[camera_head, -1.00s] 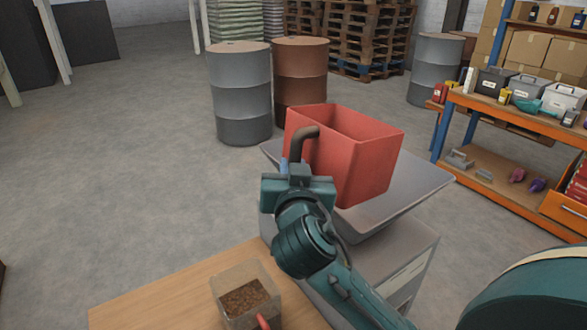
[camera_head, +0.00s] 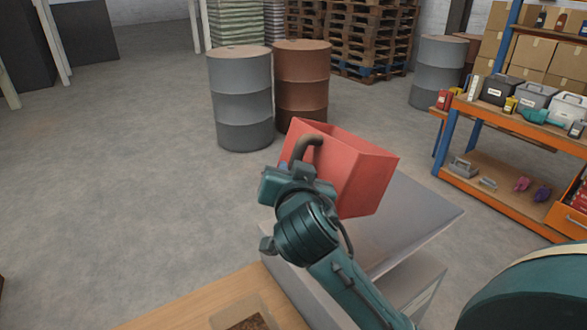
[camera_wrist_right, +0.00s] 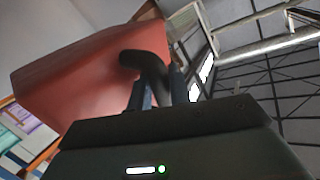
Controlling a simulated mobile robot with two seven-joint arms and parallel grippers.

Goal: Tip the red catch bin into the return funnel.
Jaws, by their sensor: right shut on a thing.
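The red catch bin (camera_head: 362,178) is tilted above the grey metal funnel (camera_head: 425,222). Its dark curved handle (camera_head: 310,146) faces my right gripper (camera_head: 296,168). My right gripper is shut on that handle. In the right wrist view the bin (camera_wrist_right: 75,75) fills the upper left, its handle (camera_wrist_right: 148,64) between the right gripper's fingers (camera_wrist_right: 158,92). The inside bottom of the bin is hidden, so I cannot tell what it holds. My left gripper is not in view.
A wooden table (camera_head: 190,312) with a clear container (camera_head: 240,318) of brown material is at the front. Grey (camera_head: 240,98) and rusty drums (camera_head: 301,82) stand behind the bin. An orange shelf unit (camera_head: 510,122) is at the right. The floor at left is clear.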

